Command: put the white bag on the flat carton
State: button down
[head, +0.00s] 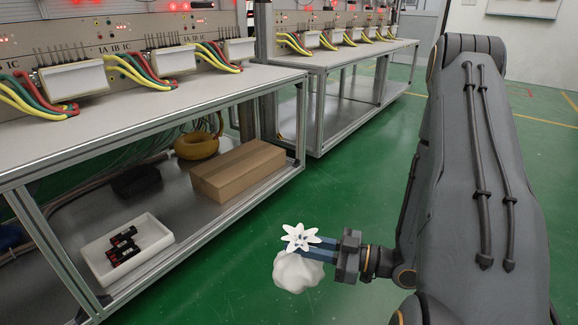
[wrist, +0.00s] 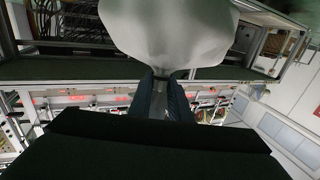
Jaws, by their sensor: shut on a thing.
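The white bag (head: 298,271) hangs from my gripper (head: 312,248) in the head view, its gathered top spread like a flower above the fingers. My gripper is shut on the bag's neck and holds it over the green floor, in front of the bench. In the wrist view the bag (wrist: 170,30) fills the upper middle, beyond the fingers (wrist: 172,90). The flat carton (head: 238,172), brown and closed, lies on the lower shelf of the near bench, left of and beyond the bag. Its top looks bare. The bag is apart from the carton.
On the same shelf are a white tray (head: 126,252) with dark red-and-black items, a dark box (head: 136,181) and a yellow coil (head: 196,145). The bench top (head: 190,95) overhangs the shelf, and a metal leg (head: 301,125) stands by the carton's right end. The green floor (head: 345,190) is clear.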

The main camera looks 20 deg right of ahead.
aim_at(240, 164)
jog(key=z, duration=0.1)
jog(key=k, duration=0.5)
jog(key=z, duration=1)
jog(key=i, duration=1.6)
jog(key=u, duration=1.2)
jog(key=i, duration=0.45)
jog(key=u, duration=0.45)
